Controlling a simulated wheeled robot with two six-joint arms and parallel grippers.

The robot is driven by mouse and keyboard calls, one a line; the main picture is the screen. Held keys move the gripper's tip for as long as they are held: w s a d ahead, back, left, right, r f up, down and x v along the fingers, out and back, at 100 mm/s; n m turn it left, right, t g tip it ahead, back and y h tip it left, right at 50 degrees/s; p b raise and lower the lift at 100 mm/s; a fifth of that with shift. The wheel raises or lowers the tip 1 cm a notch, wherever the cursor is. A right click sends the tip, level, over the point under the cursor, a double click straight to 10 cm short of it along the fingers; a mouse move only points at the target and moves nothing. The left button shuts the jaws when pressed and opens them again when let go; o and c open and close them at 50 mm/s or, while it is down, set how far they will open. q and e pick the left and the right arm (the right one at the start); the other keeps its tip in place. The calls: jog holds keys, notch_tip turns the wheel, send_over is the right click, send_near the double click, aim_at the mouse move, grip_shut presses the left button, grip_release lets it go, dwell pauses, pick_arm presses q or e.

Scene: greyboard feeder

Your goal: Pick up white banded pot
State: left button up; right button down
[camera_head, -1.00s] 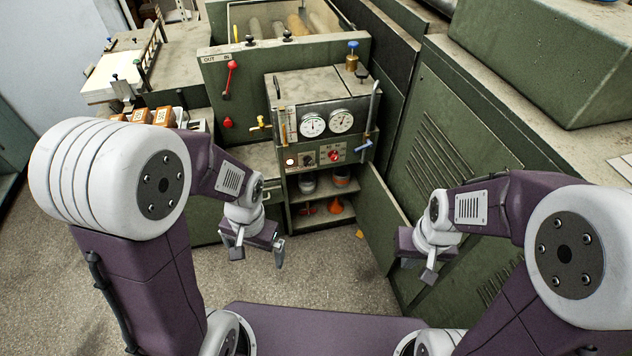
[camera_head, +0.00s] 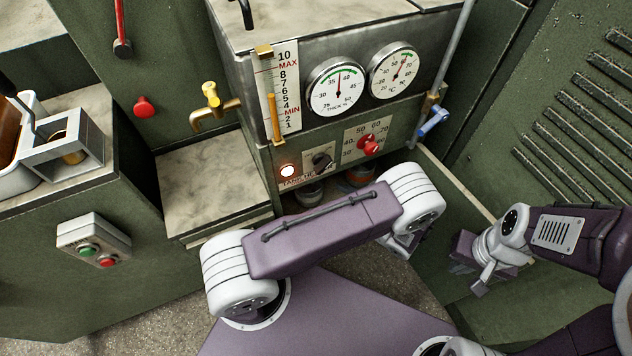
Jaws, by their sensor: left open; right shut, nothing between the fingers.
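Two pots stand partly hidden on the cabinet shelf under the gauge panel. The left one (camera_head: 311,194) is pale grey-white and seems to be the white banded pot; its band is hard to make out. The other pot (camera_head: 360,177) shows an orange band. My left arm crosses in front of the cabinet opening and covers the lower shelf. My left gripper (camera_head: 404,246) is open, mostly hidden below the white elbow, at the right of the opening. My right gripper (camera_head: 483,281) is shut and empty, in front of the open cabinet door (camera_head: 453,190).
The gauge panel (camera_head: 345,138) has a brass tap (camera_head: 211,104) to its left and a blue-handled valve (camera_head: 433,122) to its right. A worktop ledge (camera_head: 212,187) and a button box (camera_head: 93,240) lie left. The green door and louvred wall bound the right.

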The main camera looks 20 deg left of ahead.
aim_at(319, 195)
pick_arm(q)
jog(key=shift+a, duration=0.15)
jog(key=b+x, duration=0.2)
jog(key=shift+a+f, duration=0.15)
jog(key=shift+a, duration=0.15)
jog(key=shift+w+a, duration=0.15)
jog(key=shift+a, duration=0.25)
jog(key=b+x, duration=0.1)
jog(key=x, duration=0.1)
jog(key=b+x, duration=0.2)
jog(key=x, duration=0.1)
jog(key=shift+d+f, duration=0.1)
jog(key=shift+f, duration=0.15)
jog(key=shift+r, duration=0.15)
jog(key=c, duration=1.6)
jog(key=shift+r, duration=0.1)
